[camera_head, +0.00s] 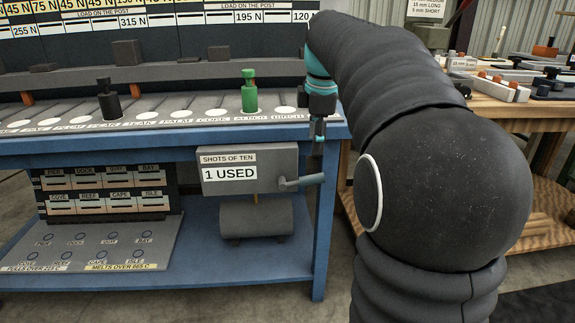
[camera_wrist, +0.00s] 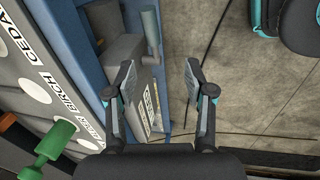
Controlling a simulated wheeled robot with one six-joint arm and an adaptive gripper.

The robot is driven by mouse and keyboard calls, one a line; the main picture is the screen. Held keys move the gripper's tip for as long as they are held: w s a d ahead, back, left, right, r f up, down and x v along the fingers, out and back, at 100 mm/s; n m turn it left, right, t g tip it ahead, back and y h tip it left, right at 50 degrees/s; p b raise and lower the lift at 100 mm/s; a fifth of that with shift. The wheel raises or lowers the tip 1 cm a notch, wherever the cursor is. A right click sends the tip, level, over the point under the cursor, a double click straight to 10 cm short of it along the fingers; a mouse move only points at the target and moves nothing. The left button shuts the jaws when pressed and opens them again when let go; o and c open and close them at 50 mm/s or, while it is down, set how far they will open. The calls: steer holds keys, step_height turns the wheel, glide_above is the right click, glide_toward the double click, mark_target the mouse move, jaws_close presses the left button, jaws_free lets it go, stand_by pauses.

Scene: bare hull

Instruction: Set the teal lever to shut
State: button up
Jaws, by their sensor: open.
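A grey lever (camera_head: 300,182) sticks out from the right side of a grey box (camera_head: 222,160) under the bench front. The box is labelled "SHOTS OF TEN" and "1 USED". My gripper (camera_head: 318,146) points down at the bench's right corner, above the lever in the head view. In the wrist view my gripper (camera_wrist: 159,68) is open with nothing between its fingers.
The blue bench (camera_head: 318,225) carries a labelled row with a green post (camera_head: 249,92) and a black post (camera_head: 108,101). A wooden table (camera_head: 500,108) stands at right. Bare floor (camera_wrist: 235,100) lies right of the bench.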

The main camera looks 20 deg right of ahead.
mark_target(315, 175)
steer(key=shift+n, duration=0.5)
steer(key=x, duration=0.4)
steer(key=d+b+x, duration=0.1)
steer(key=x, duration=0.4)
steer(key=w+b+x, duration=0.1)
steer(key=x, duration=0.3)
steer(key=shift+w+d+f, duration=0.1)
steer(key=shift+w+d, duration=0.05)
steer(key=shift+d, duration=0.15)
steer(key=shift+c, duration=0.3)
jaws_close()
